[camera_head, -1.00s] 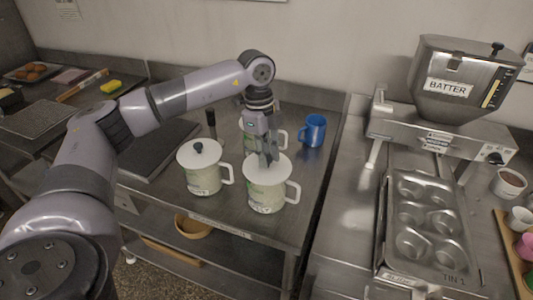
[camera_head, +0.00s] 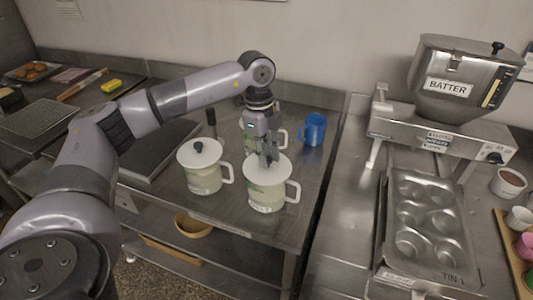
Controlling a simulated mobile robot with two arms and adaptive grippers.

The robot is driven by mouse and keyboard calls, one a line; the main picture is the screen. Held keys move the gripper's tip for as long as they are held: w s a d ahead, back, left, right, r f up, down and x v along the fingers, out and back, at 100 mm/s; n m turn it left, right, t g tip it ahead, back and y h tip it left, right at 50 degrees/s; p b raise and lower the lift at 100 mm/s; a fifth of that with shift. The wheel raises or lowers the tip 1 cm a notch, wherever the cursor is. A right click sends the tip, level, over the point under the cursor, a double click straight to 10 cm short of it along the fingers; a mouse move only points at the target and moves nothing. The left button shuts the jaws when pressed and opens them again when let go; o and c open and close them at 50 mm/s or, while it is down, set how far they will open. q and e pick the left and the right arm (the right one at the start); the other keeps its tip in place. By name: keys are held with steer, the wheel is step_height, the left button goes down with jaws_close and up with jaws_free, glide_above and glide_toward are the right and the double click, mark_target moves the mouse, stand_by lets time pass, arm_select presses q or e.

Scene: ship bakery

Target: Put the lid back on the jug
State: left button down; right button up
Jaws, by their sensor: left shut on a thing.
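My left gripper (camera_head: 268,156) points down and is shut on the lid (camera_head: 266,174), a white disc. The lid is on or just over the top of the front right jug (camera_head: 267,197), a pale green jug with a white handle; I cannot tell whether it is fully seated. The lid's knob is hidden between the fingers. A similar jug (camera_head: 204,181) with a white lid (camera_head: 201,154) and dark knob stands to its left. A third jug (camera_head: 246,137) stands behind, partly hidden by my gripper. My right gripper is not in view.
A blue mug (camera_head: 314,130) stands behind and right of the jugs. A batter dispenser (camera_head: 445,82) and a muffin tin (camera_head: 427,225) are on the right counter. A yellow sponge (camera_head: 111,86) lies at the far left. The steel table is clear right of the jugs.

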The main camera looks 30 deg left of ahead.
arm_select(q)
steer(key=c, duration=1.3)
jaws_free()
steer(key=shift+o, duration=0.4)
steer(key=o, duration=0.4)
steer(key=shift+r+p, duration=0.65)
steer(key=shift+r, duration=0.15)
steer(key=shift+r+p, duration=2.1)
steer(key=shift+r, duration=0.65)
